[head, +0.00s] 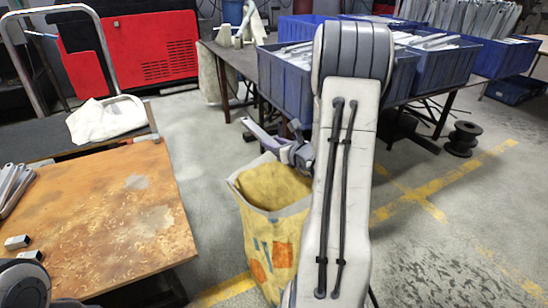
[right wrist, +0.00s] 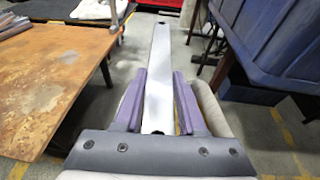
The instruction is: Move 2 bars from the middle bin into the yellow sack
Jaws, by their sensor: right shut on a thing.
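My right gripper (head: 272,143) is above the back rim of the yellow sack (head: 273,230), its arm crossing the middle of the head view. In the right wrist view, its purple fingers (right wrist: 160,103) are shut on a long flat silver bar (right wrist: 158,70), which points away from the gripper. The sack stands open on the floor; its inside bottom is not visible. Blue bins with metal pieces stand on the bench behind; the middle bin (head: 403,75) is partly hidden by my arm. My left gripper is not in view.
A left blue bin (head: 284,82) and a right blue bin (head: 499,57) flank the middle one. A worn brown table (head: 110,215) at left carries metal pieces. A dark spool (head: 462,140) stands on the floor, which is mostly clear at right.

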